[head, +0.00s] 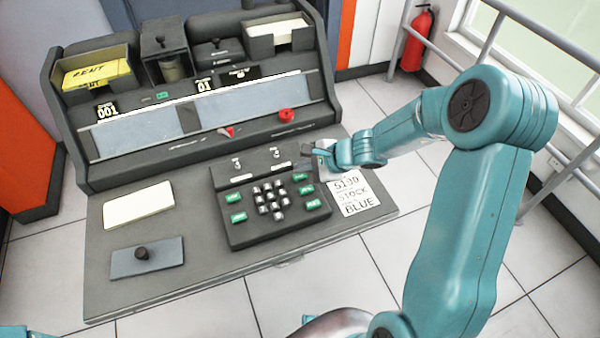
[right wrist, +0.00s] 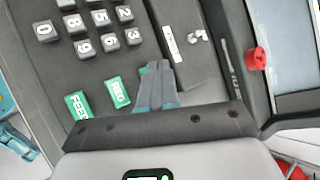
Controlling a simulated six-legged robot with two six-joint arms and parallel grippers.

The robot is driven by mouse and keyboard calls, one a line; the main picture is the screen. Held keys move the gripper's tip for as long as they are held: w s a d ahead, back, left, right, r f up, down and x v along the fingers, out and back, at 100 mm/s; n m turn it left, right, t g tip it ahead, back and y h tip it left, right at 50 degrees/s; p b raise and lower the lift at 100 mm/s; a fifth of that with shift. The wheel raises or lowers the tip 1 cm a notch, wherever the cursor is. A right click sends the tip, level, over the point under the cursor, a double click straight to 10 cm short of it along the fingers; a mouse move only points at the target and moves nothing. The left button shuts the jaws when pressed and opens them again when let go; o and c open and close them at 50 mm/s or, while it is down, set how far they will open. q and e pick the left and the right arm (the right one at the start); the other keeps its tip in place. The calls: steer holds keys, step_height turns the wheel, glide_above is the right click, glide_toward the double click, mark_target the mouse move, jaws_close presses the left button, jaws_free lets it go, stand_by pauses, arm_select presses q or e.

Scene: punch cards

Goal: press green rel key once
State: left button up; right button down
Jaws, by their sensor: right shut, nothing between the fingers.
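A third green key (right wrist: 143,71) is mostly hidden behind my fingertips. My right gripper (head: 309,152) is shut and empty near the keypad's upper right corner; its tips (right wrist: 157,68) show close to that third key. Contact cannot be told. My left gripper is not seen.
A paper card reading S130 STOCK BLUE (head: 355,193) lies right of the keypad. A blank card (head: 138,203) and a blue-grey plate with a black knob (head: 146,258) lie left. A red knob (head: 286,115) stands on the console behind.

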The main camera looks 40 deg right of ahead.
mark_target(303, 178)
steer(key=shift+r, duration=0.1)
step_height(303, 178, up, 5)
steer(key=p, duration=0.4)
stand_by(0.3)
stand_by(0.6)
